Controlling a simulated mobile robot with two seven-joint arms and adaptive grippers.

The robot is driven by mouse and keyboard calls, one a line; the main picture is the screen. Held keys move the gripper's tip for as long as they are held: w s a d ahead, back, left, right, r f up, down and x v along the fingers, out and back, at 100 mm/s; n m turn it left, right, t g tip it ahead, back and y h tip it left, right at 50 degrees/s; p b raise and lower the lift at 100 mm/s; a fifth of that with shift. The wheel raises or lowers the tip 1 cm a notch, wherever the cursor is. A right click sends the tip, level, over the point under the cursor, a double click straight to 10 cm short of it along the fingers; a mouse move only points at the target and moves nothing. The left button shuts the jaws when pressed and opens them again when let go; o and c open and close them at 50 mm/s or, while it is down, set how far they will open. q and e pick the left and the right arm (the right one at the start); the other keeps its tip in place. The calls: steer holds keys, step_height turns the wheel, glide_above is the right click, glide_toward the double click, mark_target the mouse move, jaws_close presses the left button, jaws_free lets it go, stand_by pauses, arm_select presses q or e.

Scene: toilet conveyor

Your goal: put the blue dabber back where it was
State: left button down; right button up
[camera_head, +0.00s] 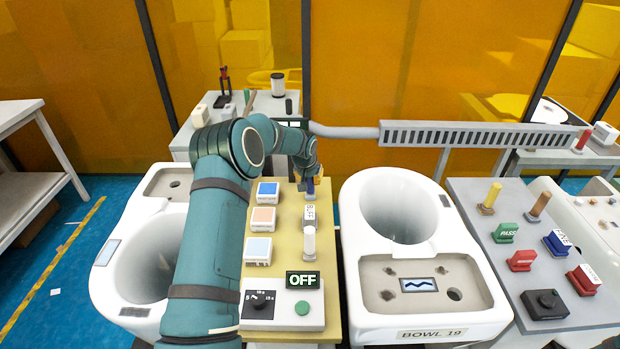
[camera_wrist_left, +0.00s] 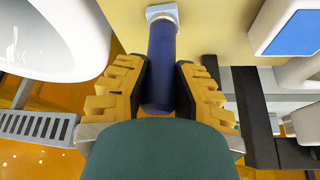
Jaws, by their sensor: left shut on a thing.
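The blue dabber (camera_head: 310,187) is at the far end of the yellow board (camera_head: 283,258). My left gripper (camera_head: 312,176) is over it, mostly hidden by my own arm and wrist in the head view. In the left wrist view the yellow fingers (camera_wrist_left: 158,100) of my left gripper are on either side of the dark blue dabber (camera_wrist_left: 161,62) and shut on it. The dabber's far end meets a small pale square holder (camera_wrist_left: 161,12) on the board. I cannot tell whether it is fully seated there. My right gripper is not in view.
A lettered white stamp (camera_head: 309,216) and a white dabber (camera_head: 309,243) stand nearer. White toilet bowls (camera_head: 420,260) flank the board; a grey table (camera_head: 490,260) holds stamps.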

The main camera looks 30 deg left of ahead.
arm_select(q)
steer(key=shift+f, duration=0.1)
steer(key=c, duration=0.9)
jaws_free()
steer(key=shift+r, duration=0.2)
steer(key=v, duration=1.2)
steer(key=shift+f, duration=0.15)
